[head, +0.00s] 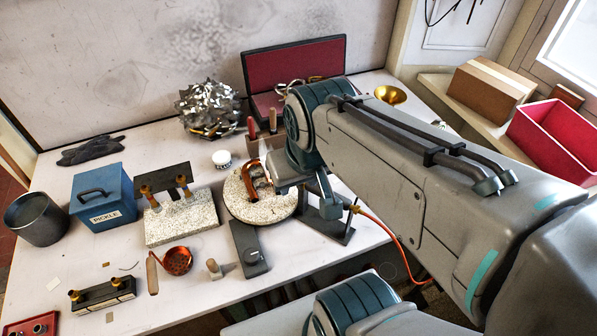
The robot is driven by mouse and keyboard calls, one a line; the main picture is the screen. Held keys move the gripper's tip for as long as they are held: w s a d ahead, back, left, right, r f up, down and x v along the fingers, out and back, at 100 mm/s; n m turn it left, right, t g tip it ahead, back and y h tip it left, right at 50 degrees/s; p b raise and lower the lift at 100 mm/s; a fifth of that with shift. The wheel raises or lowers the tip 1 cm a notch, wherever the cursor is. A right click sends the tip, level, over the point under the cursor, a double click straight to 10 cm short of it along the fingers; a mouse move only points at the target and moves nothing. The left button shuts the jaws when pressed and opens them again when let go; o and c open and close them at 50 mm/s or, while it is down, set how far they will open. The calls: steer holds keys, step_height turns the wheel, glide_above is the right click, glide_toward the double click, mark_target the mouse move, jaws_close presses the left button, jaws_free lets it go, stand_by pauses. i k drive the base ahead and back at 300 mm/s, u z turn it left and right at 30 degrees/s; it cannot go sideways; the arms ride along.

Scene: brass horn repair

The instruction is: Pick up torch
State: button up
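The torch is mostly hidden behind my arm. Only a brass fitting (354,208) and an orange hose (388,232) running down over the table's front edge show. They are beside a dark stand (326,229). My gripper (300,190) is over the table, between the round speckled block and this stand, partly covered by my own wrist and forearm. I cannot tell whether its fingers are open or shut, or whether they touch the torch.
The round speckled block (238,205) bears a curved copper-coloured piece (256,176). Nearby are a dark slab (248,248), a copper ladle (178,262), a speckled slab (180,226) and a blue PICKLE box (103,198).

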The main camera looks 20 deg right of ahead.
mark_target(347, 203)
steer(key=k, duration=1.3)
steer(key=z, duration=0.6)
steer(key=i, duration=1.1)
steer(key=u, duration=0.1)
